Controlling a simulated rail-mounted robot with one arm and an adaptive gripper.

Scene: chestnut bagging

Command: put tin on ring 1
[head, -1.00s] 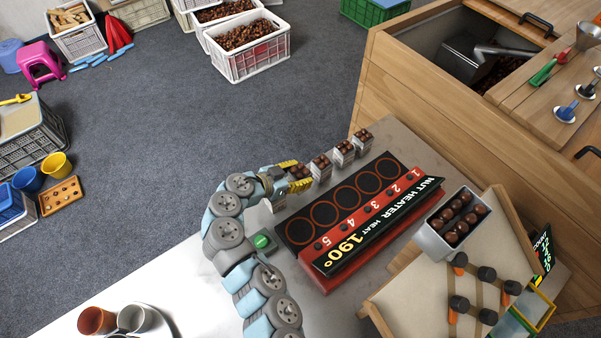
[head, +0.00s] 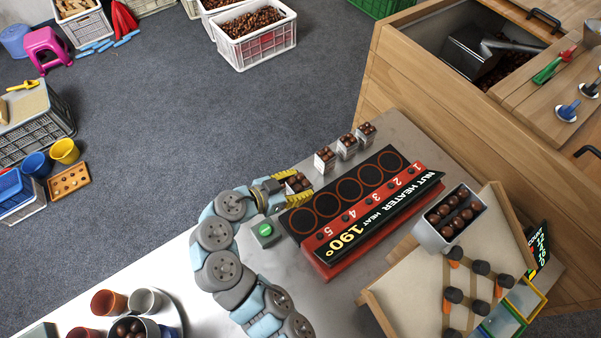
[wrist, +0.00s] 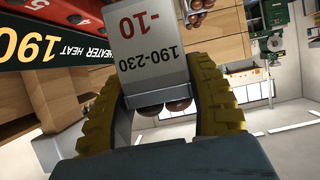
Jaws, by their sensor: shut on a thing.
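My gripper (head: 299,186) is shut on a small pale tin of chestnuts, its yellow fingers on two opposite sides. In the wrist view the held tin (wrist: 158,58) shows the marks "-10" and "190-230", with chestnuts at its lower edge. The black and red nut heater (head: 377,207) lies just right of my gripper and reads 190°. Its rings are numbered 1 to 5 and look empty. Ring 1 (head: 392,161) is at the far end; ring 5 (head: 302,220) is closest to my arm. Whether the held tin touches the table is unclear.
Three filled tins (head: 325,161) (head: 347,147) (head: 366,133) stand in a row beside the heater's far left edge. A green button (head: 265,231) sits near ring 5. A grey container of chestnuts (head: 436,238) stands right of the heater. Cups (head: 109,303) stand at the lower left.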

